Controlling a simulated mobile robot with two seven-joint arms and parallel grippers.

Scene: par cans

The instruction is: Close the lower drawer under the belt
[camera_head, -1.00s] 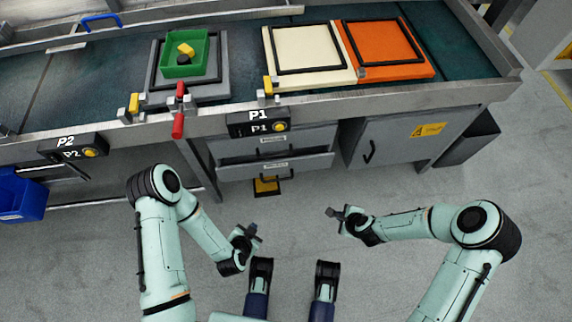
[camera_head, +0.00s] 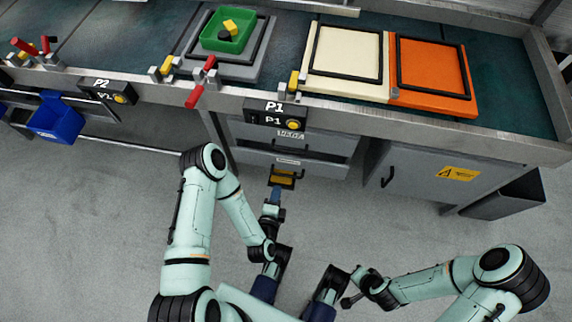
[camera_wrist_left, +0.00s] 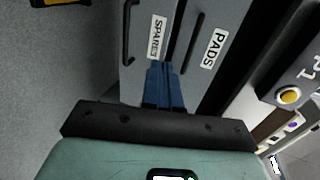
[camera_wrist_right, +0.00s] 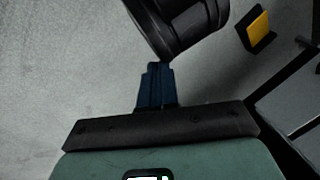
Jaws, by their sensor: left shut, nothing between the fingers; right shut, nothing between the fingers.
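The lower drawer (camera_head: 315,167) is a grey front under the belt, below the upper drawer (camera_head: 325,145). In the left wrist view the lower drawer's front bears a SPARES label (camera_wrist_left: 157,37) and a dark handle; the upper drawer (camera_wrist_left: 222,28) bears PADS. How far the lower drawer stands out is hard to tell. My left gripper (camera_head: 275,192) is shut and empty, low in front of the drawers. Its blue fingers (camera_wrist_left: 163,85) point at the lower drawer's front; I cannot tell whether they touch it. My right gripper (camera_head: 347,302) is shut and empty, close to my base.
A grey cabinet (camera_head: 410,172) stands right of the drawers, with a grey bin (camera_head: 505,197) beyond it. A blue bin (camera_head: 55,120) is at the left. The floor in front is clear.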

